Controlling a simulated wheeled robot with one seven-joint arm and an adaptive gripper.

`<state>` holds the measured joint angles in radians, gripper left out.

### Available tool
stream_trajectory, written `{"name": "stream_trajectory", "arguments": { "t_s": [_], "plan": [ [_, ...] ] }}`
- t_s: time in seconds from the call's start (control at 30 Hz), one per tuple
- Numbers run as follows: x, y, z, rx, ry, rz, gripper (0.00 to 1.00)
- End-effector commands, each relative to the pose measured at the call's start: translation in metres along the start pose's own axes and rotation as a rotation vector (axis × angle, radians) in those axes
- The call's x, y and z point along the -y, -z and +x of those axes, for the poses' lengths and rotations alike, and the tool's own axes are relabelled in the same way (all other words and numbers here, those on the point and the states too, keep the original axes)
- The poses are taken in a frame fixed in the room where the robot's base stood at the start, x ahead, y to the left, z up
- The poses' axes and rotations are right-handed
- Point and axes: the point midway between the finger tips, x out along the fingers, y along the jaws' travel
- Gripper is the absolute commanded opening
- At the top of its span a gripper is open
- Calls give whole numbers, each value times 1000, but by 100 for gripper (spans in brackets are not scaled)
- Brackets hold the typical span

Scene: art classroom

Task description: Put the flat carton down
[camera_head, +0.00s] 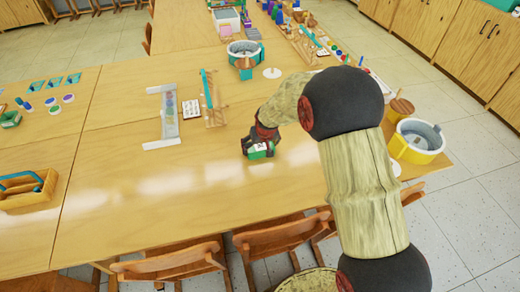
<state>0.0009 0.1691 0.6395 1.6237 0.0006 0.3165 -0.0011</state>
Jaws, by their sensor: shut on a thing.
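The flat carton (260,152) is a small green and white box over the wooden table (200,195), right of the table's middle. My gripper (262,143) is shut on it from above and hides part of its upper side. The carton is low, at or just above the tabletop; I cannot tell whether it touches. My arm reaches in from the lower right and covers part of the table's right side.
Bare tabletop lies left of and in front of the carton. Behind it stand a wooden rack (212,100) and a clear strip with coloured discs (170,115). A yellow tub (418,142) stands at the right, a wooden tray (28,190) at the left. Chairs (275,240) line the front edge.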

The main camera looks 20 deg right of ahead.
Motion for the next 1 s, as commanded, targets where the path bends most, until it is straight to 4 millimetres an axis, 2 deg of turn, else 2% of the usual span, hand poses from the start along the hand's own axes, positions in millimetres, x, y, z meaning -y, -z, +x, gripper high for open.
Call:
{"name": "stream_trajectory", "arguments": {
  "t_s": [0.13, 0.33, 0.57, 0.63, 0.77, 0.97, 1.0],
  "plan": [
    [0, 0, 0, 0, 0, 0, 49],
    [0, 1, -2, -1, 0, 0, 49],
    [0, 10, -21, -2, 0, 0, 49],
    [0, 14, -31, -3, 0, 0, 49],
    [0, 6, -60, -3, 0, 0, 49],
    [0, -12, -115, -3, 0, 0, 49],
    [0, -22, -121, 0, 0, 0, 49]
  ]
}}
